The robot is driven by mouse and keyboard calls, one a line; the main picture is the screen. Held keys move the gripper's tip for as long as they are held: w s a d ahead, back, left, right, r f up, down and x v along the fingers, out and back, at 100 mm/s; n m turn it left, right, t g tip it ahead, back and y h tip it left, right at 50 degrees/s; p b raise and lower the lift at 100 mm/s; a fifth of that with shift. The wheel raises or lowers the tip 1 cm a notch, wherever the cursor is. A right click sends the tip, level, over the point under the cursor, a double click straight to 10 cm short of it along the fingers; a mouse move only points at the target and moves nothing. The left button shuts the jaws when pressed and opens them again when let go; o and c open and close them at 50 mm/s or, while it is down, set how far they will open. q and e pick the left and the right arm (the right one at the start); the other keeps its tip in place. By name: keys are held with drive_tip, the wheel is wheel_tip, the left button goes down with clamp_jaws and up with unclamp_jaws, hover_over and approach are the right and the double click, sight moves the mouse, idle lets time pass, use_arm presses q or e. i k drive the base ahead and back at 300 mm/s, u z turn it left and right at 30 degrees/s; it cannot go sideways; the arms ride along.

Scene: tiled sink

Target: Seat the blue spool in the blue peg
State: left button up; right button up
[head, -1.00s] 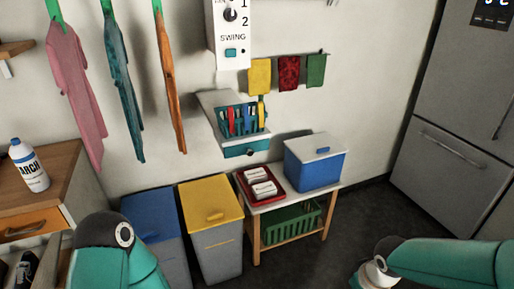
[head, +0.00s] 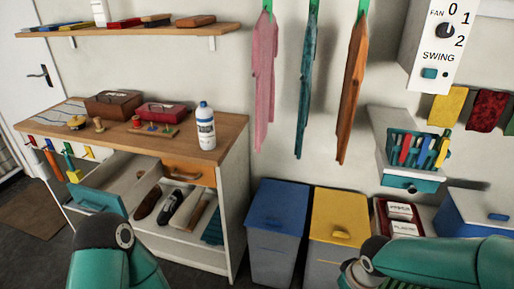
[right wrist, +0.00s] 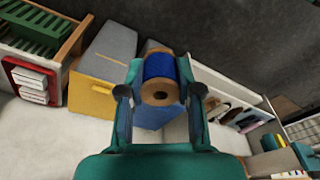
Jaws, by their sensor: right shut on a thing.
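In the right wrist view my right gripper (right wrist: 160,76) is shut on the blue spool (right wrist: 158,65), a wooden reel wound with blue thread, its round end with a dark centre hole facing the camera. The spool is held in the air, clear of any surface. In the head view a small wooden peg board (head: 158,131) with several coloured pegs lies on the counter at left; the peg at its right end looks like the blue peg (head: 168,129). My left gripper is out of view; only my arm links show in the head view.
An open drawer (head: 130,180) juts out below. Blue (head: 278,212) and yellow (head: 340,215) bins stand to its right.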

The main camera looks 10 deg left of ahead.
sight(153, 128)
drive_tip(key=z, duration=0.35)
drive_tip(key=i, duration=0.15)
drive_tip(key=u, duration=1.55)
